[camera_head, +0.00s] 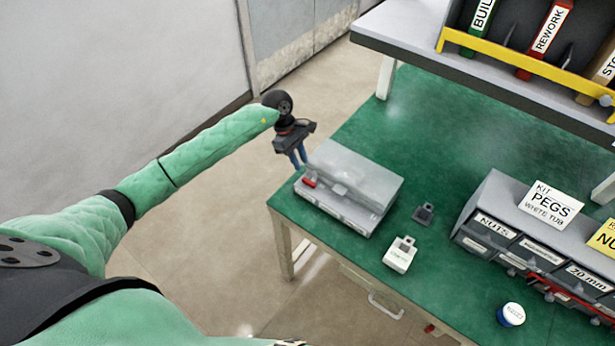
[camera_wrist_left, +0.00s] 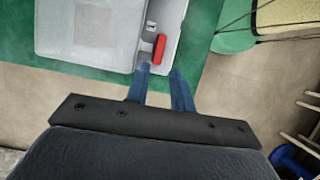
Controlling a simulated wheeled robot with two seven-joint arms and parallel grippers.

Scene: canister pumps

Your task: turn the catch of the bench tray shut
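The bench tray (camera_head: 345,213) is a grey box with a clear lid, near the left corner of the green bench. Its lid looks closed. The red catch (camera_head: 309,182) is at the tray's left front end. In the left wrist view the catch (camera_wrist_left: 159,48) is a short red lever lying along the tray's edge. My left gripper (camera_head: 299,164) is just behind and above the catch, pointing down. In the left wrist view its two blue fingers (camera_wrist_left: 160,70) are apart with nothing between them; the catch lies just beyond the tips. My right gripper is out of view.
A white labelled block (camera_head: 399,256) and a small dark block (camera_head: 424,213) stand right of the tray. A row of grey bins (camera_head: 500,205) and a white tub with a blue band (camera_head: 511,314) are farther right. A shelf (camera_head: 400,30) overhangs the back.

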